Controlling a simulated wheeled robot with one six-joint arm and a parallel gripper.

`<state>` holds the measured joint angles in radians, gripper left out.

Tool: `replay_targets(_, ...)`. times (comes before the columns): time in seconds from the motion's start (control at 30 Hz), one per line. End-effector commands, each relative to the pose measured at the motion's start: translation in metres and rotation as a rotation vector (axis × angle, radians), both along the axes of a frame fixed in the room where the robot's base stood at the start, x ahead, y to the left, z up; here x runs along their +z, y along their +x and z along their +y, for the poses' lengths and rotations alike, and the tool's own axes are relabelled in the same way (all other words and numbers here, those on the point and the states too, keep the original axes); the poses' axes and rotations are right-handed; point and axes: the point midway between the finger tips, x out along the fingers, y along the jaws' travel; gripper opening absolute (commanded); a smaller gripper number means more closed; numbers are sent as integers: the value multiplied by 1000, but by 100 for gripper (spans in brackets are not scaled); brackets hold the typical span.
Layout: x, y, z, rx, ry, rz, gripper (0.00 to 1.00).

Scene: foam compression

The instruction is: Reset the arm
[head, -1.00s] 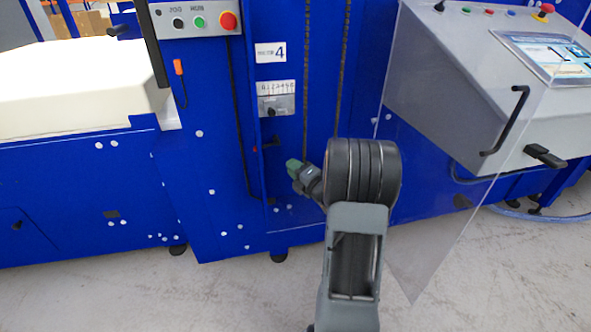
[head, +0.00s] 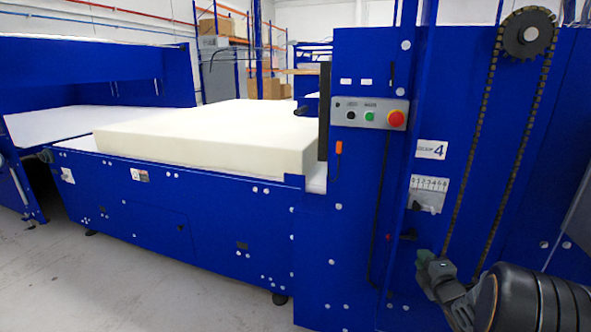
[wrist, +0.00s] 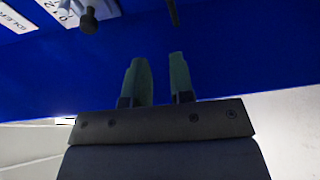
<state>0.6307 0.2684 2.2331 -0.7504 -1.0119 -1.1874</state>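My gripper (head: 428,262) shows small and dark green at the lower right of the head view, in front of the blue machine column. My dark ribbed arm is cut off by the frame's corner. In the wrist view the two green fingers (wrist: 160,60) stand apart with a clear gap between them and nothing in it. The blue machine face lies beyond the fingertips. I cannot tell how far the tips are from it.
A blue machine (head: 170,225) carries a large cream foam block (head: 215,138). A control panel (head: 368,113) with buttons, a number scale (head: 430,185) and a chain with a sprocket (head: 527,35) are on the column. Clear grey floor (head: 110,285) lies at the lower left.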

Motion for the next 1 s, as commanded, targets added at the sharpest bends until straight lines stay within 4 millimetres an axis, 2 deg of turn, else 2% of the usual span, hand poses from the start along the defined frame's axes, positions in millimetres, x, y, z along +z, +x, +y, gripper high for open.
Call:
replay_targets(0.03,45,2,12,-43,68,51,22)
replay_targets(0.1,75,-1,26,-132,204,140,22)
replay_targets(0.17,99,-9,40,-215,330,214,22)
replay_targets(0.27,133,-31,66,-356,551,333,22)
replay_targets(0.4,171,-77,109,-551,848,496,22)
replay_targets(0.6,207,-147,166,-790,1162,713,22)
replay_targets(0.7,218,-176,186,-881,1251,799,22)
replay_targets(0.83,226,-202,203,-963,1314,877,22)
replay_targets(1.0,229,-215,211,-1007,1341,917,22)
